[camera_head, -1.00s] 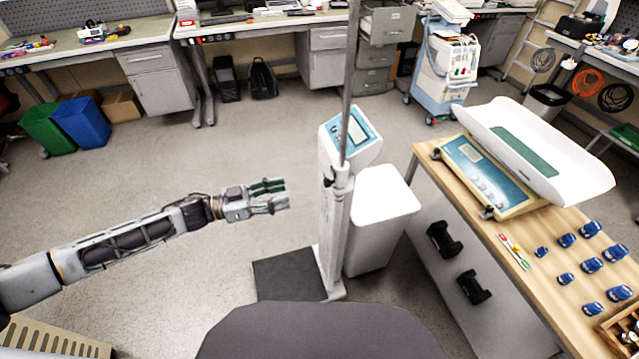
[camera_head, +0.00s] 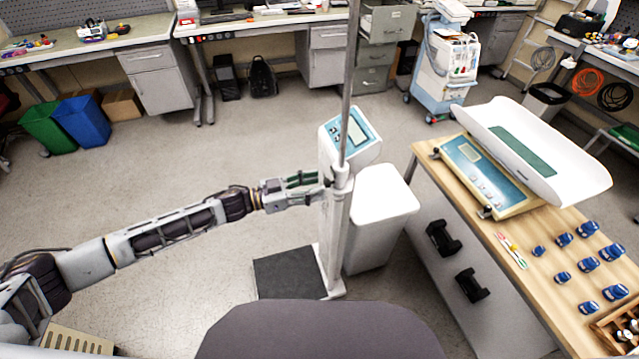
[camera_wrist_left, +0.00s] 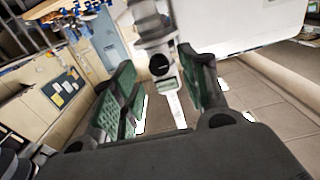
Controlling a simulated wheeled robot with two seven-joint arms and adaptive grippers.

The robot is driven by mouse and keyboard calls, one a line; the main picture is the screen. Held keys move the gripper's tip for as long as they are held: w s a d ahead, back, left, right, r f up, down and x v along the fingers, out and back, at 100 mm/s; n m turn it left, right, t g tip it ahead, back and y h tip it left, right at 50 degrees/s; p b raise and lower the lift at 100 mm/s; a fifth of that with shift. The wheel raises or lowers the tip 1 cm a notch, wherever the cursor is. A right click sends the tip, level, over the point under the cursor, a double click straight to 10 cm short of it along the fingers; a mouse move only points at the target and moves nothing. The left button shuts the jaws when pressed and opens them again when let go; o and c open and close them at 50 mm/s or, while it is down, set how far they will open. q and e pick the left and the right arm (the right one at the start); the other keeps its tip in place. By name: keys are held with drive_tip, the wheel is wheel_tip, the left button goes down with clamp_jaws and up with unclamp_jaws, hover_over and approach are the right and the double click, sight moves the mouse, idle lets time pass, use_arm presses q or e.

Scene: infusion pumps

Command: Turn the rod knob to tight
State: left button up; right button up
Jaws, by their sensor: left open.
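The black round rod knob (camera_wrist_left: 159,64) shows between my fingers in the left wrist view, on the pale collar of the scale's upright rod (camera_head: 348,90). In the head view my left gripper (camera_head: 320,187) reaches the collar from the left and hides the knob. My left gripper is open, with a green-padded finger on either side of the knob in the wrist view; I cannot tell whether either finger touches it. The weighing scale's white column (camera_head: 336,235) stands upright. My right gripper is not in view.
The scale's display head (camera_head: 350,137) sits beside the rod. A white bin (camera_head: 383,215) stands behind the column, and a dark platform (camera_head: 286,273) lies at its foot. A wooden-topped table (camera_head: 520,235) with a baby scale (camera_head: 530,155) is at right.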

use_arm(q)
drive_tip(key=shift+x, duration=1)
clamp_jaws()
